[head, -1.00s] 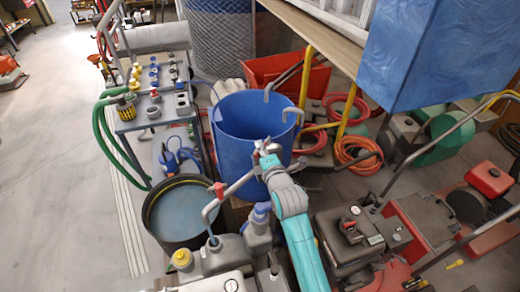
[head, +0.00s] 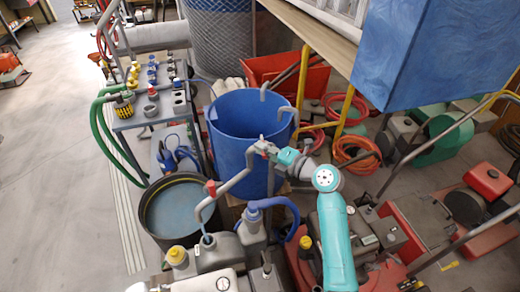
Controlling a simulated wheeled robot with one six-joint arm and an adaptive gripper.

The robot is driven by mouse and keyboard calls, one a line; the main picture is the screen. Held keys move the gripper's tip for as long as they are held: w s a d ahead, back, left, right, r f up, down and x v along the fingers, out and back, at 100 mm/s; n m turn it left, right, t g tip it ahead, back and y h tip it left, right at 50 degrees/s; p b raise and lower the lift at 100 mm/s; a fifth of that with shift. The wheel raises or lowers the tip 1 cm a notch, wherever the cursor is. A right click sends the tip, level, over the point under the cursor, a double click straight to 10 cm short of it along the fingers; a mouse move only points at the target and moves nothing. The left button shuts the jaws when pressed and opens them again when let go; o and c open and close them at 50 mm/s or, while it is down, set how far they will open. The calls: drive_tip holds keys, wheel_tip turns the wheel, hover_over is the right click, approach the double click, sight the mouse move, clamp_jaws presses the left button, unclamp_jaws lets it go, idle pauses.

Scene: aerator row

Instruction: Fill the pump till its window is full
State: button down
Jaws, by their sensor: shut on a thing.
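My gripper (head: 264,149) is shut on the upper end of a grey bent pipe (head: 238,179), in front of the blue barrel. A red valve handle (head: 210,187) sits on the pipe. The pipe's lower end turns down to a thin blue piece at a grey container (head: 217,253) among the machines at the front. I cannot tell for sure which body is the pump, and I can make out no window or its level. The jaw tips are small and partly merge with the pipe.
The open blue barrel (head: 227,160) stands behind the pipe. A dark round tub (head: 152,222) with bluish contents is at left. A yellow-capped container (head: 178,258) and blue hose (head: 284,203) are near the front. A blue box (head: 425,50) hangs upper right.

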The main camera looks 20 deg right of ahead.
drive_tip(key=shift+d+n+g+y, duration=0.55)
drive_tip(key=shift+n+g+y, duration=0.25)
drive_tip(key=shift+n+y, duration=0.3)
drive_tip(key=shift+s, duration=0.1)
drive_tip(key=c, duration=1.1)
unclamp_jaws()
drive_tip(key=shift+c, duration=0.2)
drive_tip(key=shift+d, duration=0.15)
drive_tip(key=v, duration=1.2)
drive_tip(key=shift+f, duration=0.1)
